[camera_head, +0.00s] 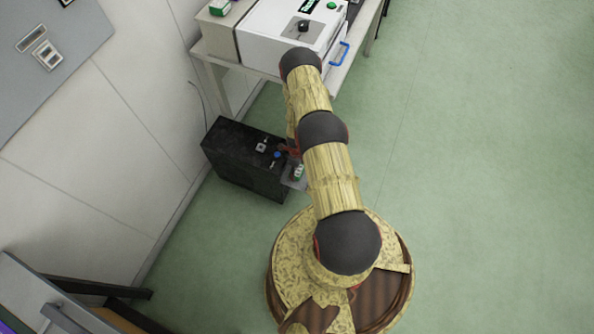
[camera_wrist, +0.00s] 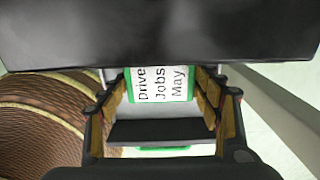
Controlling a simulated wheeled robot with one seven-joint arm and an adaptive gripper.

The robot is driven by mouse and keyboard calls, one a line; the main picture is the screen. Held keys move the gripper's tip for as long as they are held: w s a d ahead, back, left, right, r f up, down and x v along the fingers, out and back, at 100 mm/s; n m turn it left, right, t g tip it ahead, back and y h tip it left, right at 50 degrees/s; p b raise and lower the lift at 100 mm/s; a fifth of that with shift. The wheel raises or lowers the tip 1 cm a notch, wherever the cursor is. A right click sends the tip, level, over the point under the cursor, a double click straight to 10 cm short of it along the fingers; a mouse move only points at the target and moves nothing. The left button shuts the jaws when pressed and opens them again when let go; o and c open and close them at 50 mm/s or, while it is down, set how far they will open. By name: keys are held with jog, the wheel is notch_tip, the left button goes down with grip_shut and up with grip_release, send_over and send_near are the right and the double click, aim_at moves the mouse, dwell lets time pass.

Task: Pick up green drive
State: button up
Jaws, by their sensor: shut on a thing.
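The green drive (camera_wrist: 160,84) has a bright green edge and a white label reading "Drive Jobs May". In the wrist view it sits between the two fingers of my gripper (camera_wrist: 161,96), which is shut on it. A dark bar crosses below the label, and another green strip shows under that. The drive's far end meets the edge of a dark box, and I cannot tell whether it touches or is inside it.
A black box (camera_head: 240,165) stands on the floor by the wall, with small parts and a blue knob on its top. A bench (camera_head: 228,62) with a white machine (camera_head: 285,30) stands behind. The green floor at right is clear.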

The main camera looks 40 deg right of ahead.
aim_at(298, 171)
jog(key=shift+r, duration=0.15)
jog(key=shift+r+p, duration=1.25)
jog(key=shift+r, duration=0.3)
jog(key=shift+b, duration=0.3)
jog(key=shift+s+r+b, duration=0.3)
jog(key=shift+r+b, duration=0.05)
jog(key=shift+r, duration=0.05)
jog(key=shift+s+a+r, duration=0.2)
jog(key=shift+s+r, duration=0.15)
jog(key=shift+s, duration=0.1)
jog(key=s+a+r+p, duration=0.1)
jog(key=s+a+r, duration=0.2)
jog(key=s+r, duration=0.5)
jog(key=shift+s+a, duration=0.35)
jog(key=shift+s, duration=1.5)
